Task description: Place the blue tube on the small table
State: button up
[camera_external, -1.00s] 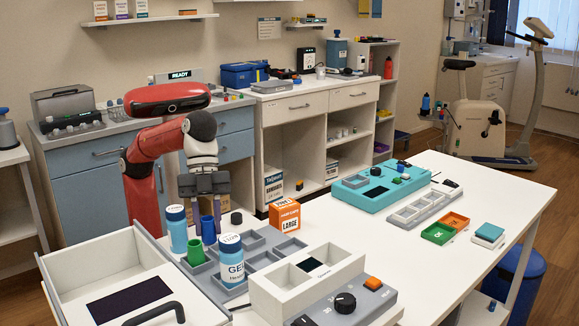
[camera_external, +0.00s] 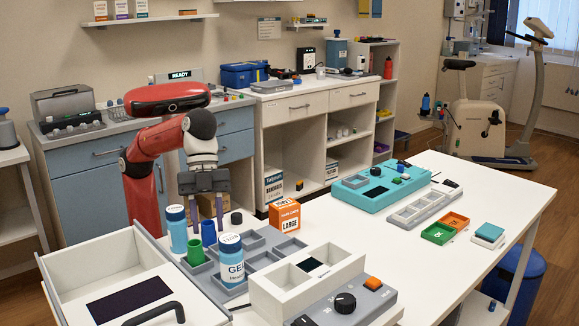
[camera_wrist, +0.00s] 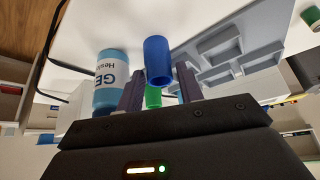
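The blue tube (camera_external: 208,233) stands upright at the grey compartment tray (camera_external: 262,262), between a blue-capped bottle and a green cup; whether it sits in a compartment is hidden. My gripper (camera_external: 207,215) points down just above it, fingers on either side of its top. In the wrist view the tube (camera_wrist: 158,62) shows between and beyond the fingertips (camera_wrist: 160,78), with gaps at both sides, so my gripper looks open. The white table (camera_external: 440,225) carries the tray. I cannot tell which surface is the small table; a white side table (camera_external: 12,156) stands at the far left.
A green cup (camera_external: 194,253), a bottle (camera_external: 177,230) and a GEL bottle (camera_external: 231,262) crowd the tube. An open white drawer (camera_external: 100,262) is at front left. An orange box (camera_external: 285,216) and a teal device (camera_external: 380,187) stand further right.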

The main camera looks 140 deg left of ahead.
jog(key=p+v, duration=0.2)
jog(key=v, duration=0.8)
jog(key=shift+s+r, duration=0.2)
jog(key=shift+r, duration=0.15)
